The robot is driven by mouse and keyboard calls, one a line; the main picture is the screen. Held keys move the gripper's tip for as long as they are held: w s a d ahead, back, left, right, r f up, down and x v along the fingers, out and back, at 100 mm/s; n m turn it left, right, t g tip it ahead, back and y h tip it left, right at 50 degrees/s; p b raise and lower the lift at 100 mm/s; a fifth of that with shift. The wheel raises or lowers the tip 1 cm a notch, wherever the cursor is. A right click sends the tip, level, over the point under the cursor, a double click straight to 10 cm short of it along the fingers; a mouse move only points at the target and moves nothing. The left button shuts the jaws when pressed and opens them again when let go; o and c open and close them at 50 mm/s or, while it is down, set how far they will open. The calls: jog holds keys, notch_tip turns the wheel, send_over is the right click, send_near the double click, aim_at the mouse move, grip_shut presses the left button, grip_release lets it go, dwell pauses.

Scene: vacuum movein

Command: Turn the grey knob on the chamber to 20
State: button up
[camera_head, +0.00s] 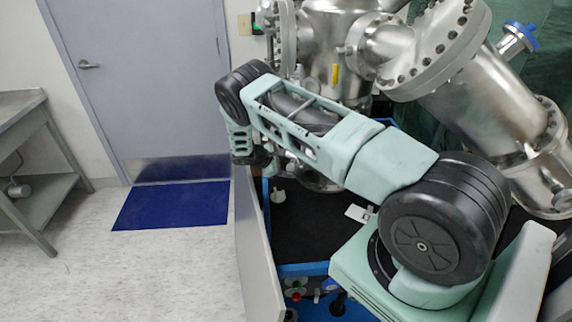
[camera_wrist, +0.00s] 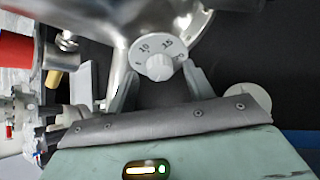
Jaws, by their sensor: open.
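The grey knob (camera_wrist: 159,67) shows in the wrist view, at the centre of a pale round dial (camera_wrist: 146,43) on the shiny metal chamber (camera_wrist: 112,14). I can read 10 and 15 on the dial; a mark at its right edge is partly cut off. I cannot tell where the knob points. My gripper (camera_wrist: 161,76) is open, with one finger to the left of the knob and one to the right. I cannot tell whether either finger touches it. In the head view the chamber (camera_head: 335,50) stands behind my arm, and the knob is hidden.
A pale round part (camera_wrist: 248,98) lies right of my gripper in the wrist view. Pipes and a red part (camera_wrist: 16,47) are at the left. In the head view, an open panel (camera_head: 252,240) stands left of the chamber's frame.

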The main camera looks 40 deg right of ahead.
jog(key=shift+d+f, duration=0.3)
jog(key=shift+d, duration=0.05)
jog(key=c, duration=1)
jog(key=shift+o, duration=0.2)
jog(key=shift+a+f+m+t+h+b, duration=0.15)
jog(key=shift+f+m+t+h+b, duration=0.3)
jog(key=shift+b, duration=0.7)
jog(key=shift+s+r+m+b, duration=0.1)
jog(key=shift+r+m+b, duration=0.15)
jog(key=shift+m+b, duration=0.4)
jog(key=shift+r, duration=0.15)
